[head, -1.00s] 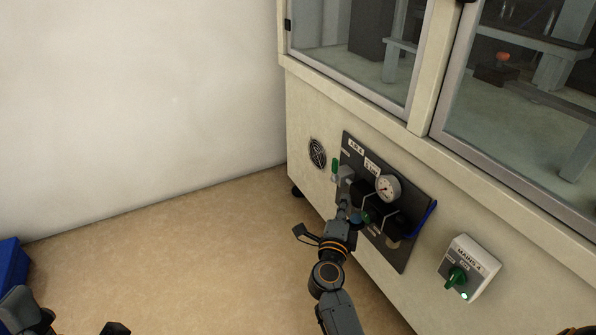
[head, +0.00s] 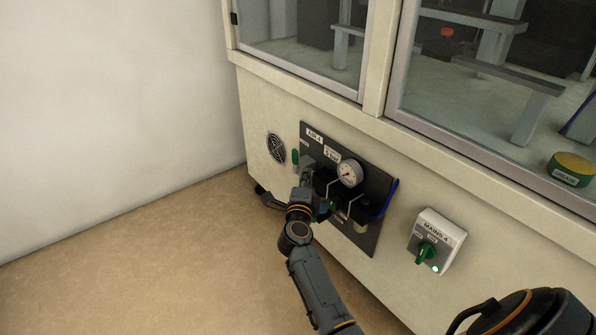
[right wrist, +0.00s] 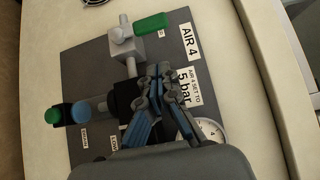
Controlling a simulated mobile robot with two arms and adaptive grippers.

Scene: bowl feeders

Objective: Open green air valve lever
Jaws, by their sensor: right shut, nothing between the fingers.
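The green air valve lever (head: 295,157) is at the left edge of the dark AIR 4 panel (head: 367,178) in the head view. In the right wrist view the green lever (right wrist: 151,25) sticks out to the right of the grey valve body (right wrist: 126,45), roughly across the line of its pipe. My right gripper (head: 307,170) is in front of the panel and hides part of the valve in the head view. In the right wrist view its fingers (right wrist: 153,75) are shut and empty, below the lever in the picture, with a gap between. My left gripper is out of view.
A pressure gauge (head: 348,173) and a blue-and-green knob unit (right wrist: 66,113) are on the panel close to my right gripper. A MAINS 4 switch box (head: 434,241) is to the right. A round vent (head: 276,148) is left of the panel. The floor (head: 150,265) at left is clear.

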